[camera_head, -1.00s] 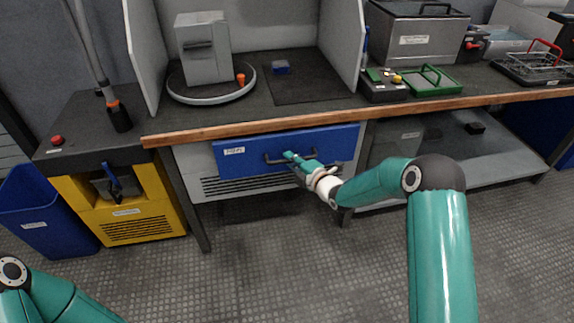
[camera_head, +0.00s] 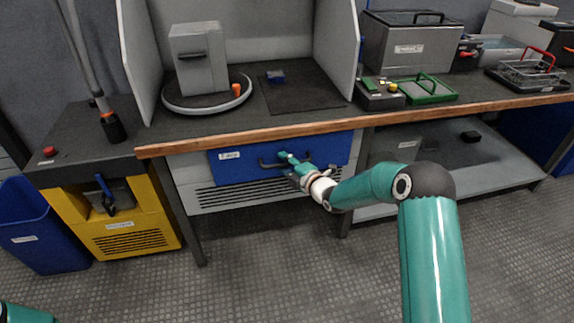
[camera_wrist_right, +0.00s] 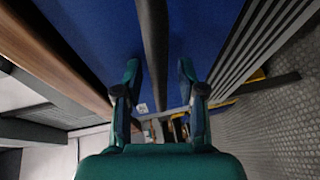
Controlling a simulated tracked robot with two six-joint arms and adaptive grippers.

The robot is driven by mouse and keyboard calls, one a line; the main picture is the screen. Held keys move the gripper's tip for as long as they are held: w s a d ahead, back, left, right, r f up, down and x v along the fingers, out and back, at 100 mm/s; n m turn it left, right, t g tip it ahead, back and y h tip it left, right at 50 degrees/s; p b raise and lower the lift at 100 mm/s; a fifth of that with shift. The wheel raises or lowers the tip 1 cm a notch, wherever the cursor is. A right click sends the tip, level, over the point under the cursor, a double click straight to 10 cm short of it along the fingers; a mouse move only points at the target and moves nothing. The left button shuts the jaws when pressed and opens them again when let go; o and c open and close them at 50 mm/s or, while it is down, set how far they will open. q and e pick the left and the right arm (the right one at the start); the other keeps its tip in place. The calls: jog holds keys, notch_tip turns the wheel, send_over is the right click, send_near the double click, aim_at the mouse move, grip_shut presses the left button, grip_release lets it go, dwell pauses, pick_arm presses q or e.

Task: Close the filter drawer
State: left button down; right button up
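The filter drawer (camera_head: 235,170) has a blue front with a small white label and a dark bar handle (camera_head: 268,164). It sits under the wooden bench edge, above a grey slotted panel. My right gripper (camera_head: 287,158) is at the handle. In the right wrist view the two fingers (camera_wrist_right: 160,78) are spread, with the handle bar (camera_wrist_right: 154,35) running between them and the blue front (camera_wrist_right: 100,35) close ahead. No clear finger contact with the bar shows. The right half of the handle is partly hidden by my gripper. My left gripper is out of view; only a bit of that arm shows at bottom left.
The bench edge (camera_head: 250,135) runs just above the drawer. A yellow unit (camera_head: 130,240) and a blue bin (camera_head: 40,235) stand to the left. A grey lower shelf (camera_head: 465,165) lies to the right. The floor (camera_head: 270,270) in front is clear.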

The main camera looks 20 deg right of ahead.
jog(key=v, duration=1.2)
jog(key=shift+f, duration=0.15)
